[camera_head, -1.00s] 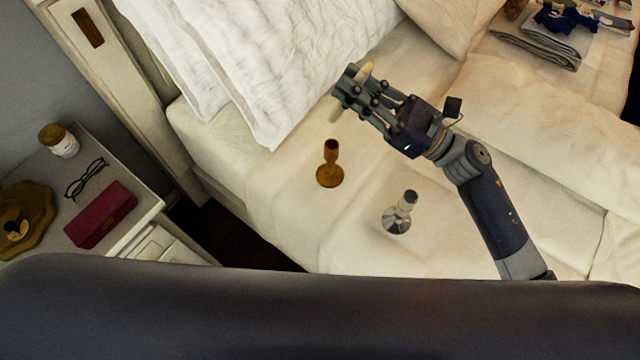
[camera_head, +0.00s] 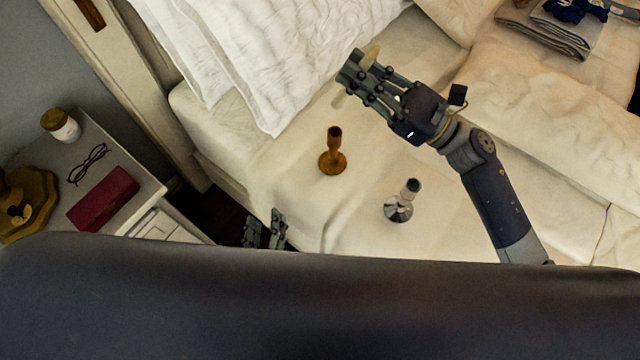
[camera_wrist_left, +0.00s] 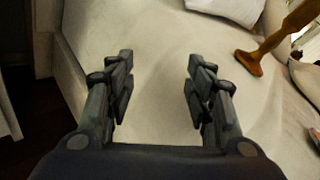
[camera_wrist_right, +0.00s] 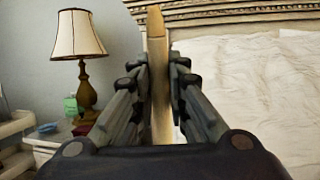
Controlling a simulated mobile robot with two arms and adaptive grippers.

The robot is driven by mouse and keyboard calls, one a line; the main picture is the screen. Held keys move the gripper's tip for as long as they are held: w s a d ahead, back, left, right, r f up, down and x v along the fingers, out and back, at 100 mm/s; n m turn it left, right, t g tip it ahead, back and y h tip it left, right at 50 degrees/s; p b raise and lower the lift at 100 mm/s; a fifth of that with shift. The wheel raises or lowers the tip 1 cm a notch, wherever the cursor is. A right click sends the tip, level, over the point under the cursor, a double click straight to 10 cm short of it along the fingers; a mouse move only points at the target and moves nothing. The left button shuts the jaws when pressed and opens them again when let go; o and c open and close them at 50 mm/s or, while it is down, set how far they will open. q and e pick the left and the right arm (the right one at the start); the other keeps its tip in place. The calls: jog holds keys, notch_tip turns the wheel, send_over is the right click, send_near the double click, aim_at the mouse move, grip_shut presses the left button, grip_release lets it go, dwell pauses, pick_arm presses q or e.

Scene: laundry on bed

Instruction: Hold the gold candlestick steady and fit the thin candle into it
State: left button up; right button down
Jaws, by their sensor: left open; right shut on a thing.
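The gold candlestick (camera_head: 333,152) stands upright on the bed in the head view. It also shows at the upper right of the left wrist view (camera_wrist_left: 277,42). My left gripper (camera_head: 265,226) is at the bed's near left edge, open and empty, apart from the candlestick; its fingers show spread in the left wrist view (camera_wrist_left: 158,75). My right gripper (camera_head: 360,72) is above the bed, beyond the candlestick and to its right. It is shut on the thin cream candle (camera_wrist_right: 156,60), which stands upright between the fingers in the right wrist view.
A silver candlestick (camera_head: 398,206) stands on the bed right of the gold one. White pillows (camera_head: 270,60) lie behind. The nightstand (camera_head: 150,190) at left holds a red case (camera_head: 103,199), glasses (camera_head: 88,164), a jar (camera_head: 61,127) and a lamp (camera_wrist_right: 80,50). Folded grey cloth (camera_head: 545,30) lies far right.

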pick_arm(q)
jog(key=w+d+r+m+t+h, duration=0.2)
jog(key=d+r+m+t, duration=0.15)
jog(key=d+r, duration=0.4)
jog(key=m+g+h, duration=0.1)
jog(key=m+h, duration=0.2)
jog(key=m, duration=0.2)
send_near(332, 146)
jog(key=w, duration=0.3)
jog(key=w+d, duration=0.1)
jog(key=w, duration=0.3)
jog(key=w+d, duration=0.1)
jog(key=w, duration=0.3)
jog(key=shift+w+d, duration=0.15)
jog(key=shift+w, duration=0.05)
grip_shut()
